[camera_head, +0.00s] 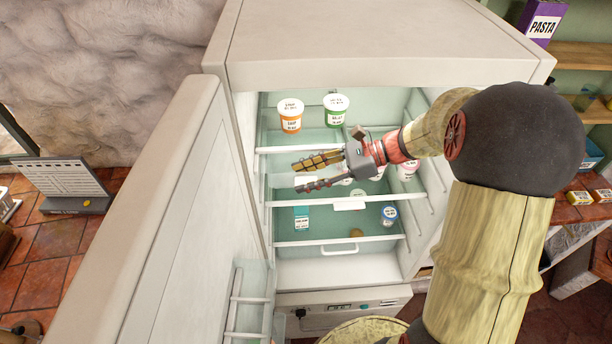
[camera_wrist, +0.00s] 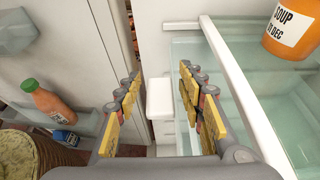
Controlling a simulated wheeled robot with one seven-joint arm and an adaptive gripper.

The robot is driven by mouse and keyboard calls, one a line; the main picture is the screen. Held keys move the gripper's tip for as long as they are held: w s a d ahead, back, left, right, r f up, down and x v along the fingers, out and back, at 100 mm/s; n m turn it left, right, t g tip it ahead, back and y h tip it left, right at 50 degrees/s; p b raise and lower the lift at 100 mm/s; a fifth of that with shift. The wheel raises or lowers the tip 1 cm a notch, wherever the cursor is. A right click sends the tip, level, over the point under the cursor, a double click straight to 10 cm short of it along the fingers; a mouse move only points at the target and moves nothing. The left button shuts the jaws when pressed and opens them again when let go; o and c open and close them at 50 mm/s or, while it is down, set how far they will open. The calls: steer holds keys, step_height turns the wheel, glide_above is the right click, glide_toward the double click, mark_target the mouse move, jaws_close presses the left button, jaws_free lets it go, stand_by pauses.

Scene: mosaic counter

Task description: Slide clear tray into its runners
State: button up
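The fridge stands open in the head view. A clear tray or shelf with a white front edge (camera_head: 300,202) spans its middle, with a white tab (camera_head: 349,206) on the front. A white tab (camera_wrist: 160,98) also shows in the wrist view, beyond and between my fingers. I cannot tell how far the tray sits in its runners; ribbed runners (camera_head: 433,190) show on the right inner wall. My gripper (camera_head: 298,177) is open and empty, pointing left across the fridge opening above the tab. In the wrist view its fingers (camera_wrist: 160,72) are apart.
An orange soup tub (camera_head: 290,115) and a green-labelled tub (camera_head: 336,108) stand on the upper shelf. A carton (camera_head: 301,218) and a blue-lidded tub (camera_head: 389,215) are lower down, above a drawer handle (camera_head: 340,250). The open door (camera_head: 165,215) bounds the left; its rack holds an orange bottle (camera_wrist: 52,106).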

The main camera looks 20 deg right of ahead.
steer(key=shift+o, duration=1)
steer(key=v, duration=1.2)
steer(key=shift+s+f, duration=0.1)
